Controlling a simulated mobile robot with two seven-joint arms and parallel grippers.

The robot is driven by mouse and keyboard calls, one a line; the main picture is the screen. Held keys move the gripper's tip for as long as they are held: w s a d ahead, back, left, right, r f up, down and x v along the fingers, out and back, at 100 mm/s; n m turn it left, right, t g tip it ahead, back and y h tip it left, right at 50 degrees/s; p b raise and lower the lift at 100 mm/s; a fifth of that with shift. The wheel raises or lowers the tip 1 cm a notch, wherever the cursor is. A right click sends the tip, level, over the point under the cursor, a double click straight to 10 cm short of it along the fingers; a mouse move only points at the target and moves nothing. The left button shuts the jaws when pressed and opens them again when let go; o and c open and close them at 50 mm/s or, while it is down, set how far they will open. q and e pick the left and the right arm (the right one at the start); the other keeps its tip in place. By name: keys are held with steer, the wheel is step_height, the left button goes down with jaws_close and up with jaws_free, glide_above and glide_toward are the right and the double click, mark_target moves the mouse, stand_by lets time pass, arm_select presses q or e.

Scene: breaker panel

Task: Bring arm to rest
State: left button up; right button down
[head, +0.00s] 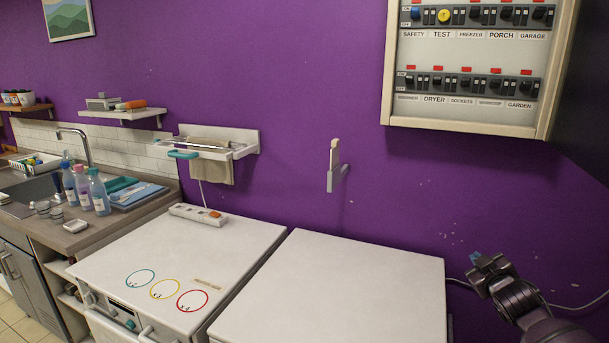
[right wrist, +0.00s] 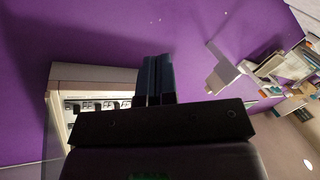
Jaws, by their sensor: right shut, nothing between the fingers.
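My right gripper (head: 481,264) is at the lower right of the head view, in front of the purple wall and below the breaker panel. In the right wrist view its two dark fingers (right wrist: 156,80) are together with nothing between them. The breaker panel (head: 465,129) hangs open at the upper right of the head view, with two rows of labelled switches. It also shows in the right wrist view (right wrist: 95,70), partly hidden behind my gripper. My right gripper is apart from the panel. My left gripper is not in view.
Two white appliances, one with coloured rings (head: 244,233) and one plain (head: 340,290), stand below the wall. A small wall holder (head: 334,178) and a shelf with a towel (head: 245,142) stick out. Bottles (head: 98,192) stand at the sink, left. The wall around my right gripper is clear.

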steer(key=s+a+f+g, duration=0.2)
steer(key=s+a+f, duration=0.3)
steer(key=s+f, duration=0.5)
steer(key=s+a+f+m+g, duration=0.1)
steer(key=s+a+f, duration=0.2)
steer(key=s, duration=0.6)
steer(key=s+a+f+m+g, duration=0.1)
steer(key=s+f, duration=0.4)
steer(key=s, duration=0.5)
steer(key=s+a+f+m+y, duration=0.1)
steer(key=s+a+f+m, duration=0.2)
steer(key=s, duration=0.6)
steer(key=a+f, duration=0.2)
steer(key=a, duration=0.1)
steer(key=shift+s+g, duration=0.15)
steer(key=shift+g, duration=0.25)
steer(key=shift+a, duration=0.1)
